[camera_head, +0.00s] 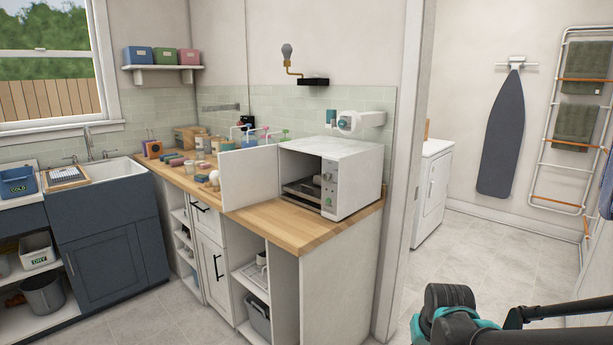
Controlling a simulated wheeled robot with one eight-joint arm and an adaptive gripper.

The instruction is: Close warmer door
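The white warmer (349,165) stands on the right end of the wooden counter. Its door (250,177) is open and swung out to the left, past the counter's front edge. Inside the warmer a dark rack or tray (301,190) shows, with some items on it that I cannot make out. A control panel with a green mark is on the right of its front. My arm shows at the bottom right, dark with teal parts, well away from the warmer and door. My gripper's fingertips cannot be made out.
The wooden counter (298,232) holds several small jars and boxes left of the door. A sink (97,170) is at the left. A doorway right of the counter shows a white machine (431,193) and an ironing board (500,135). The floor (455,262) before my arm is clear.

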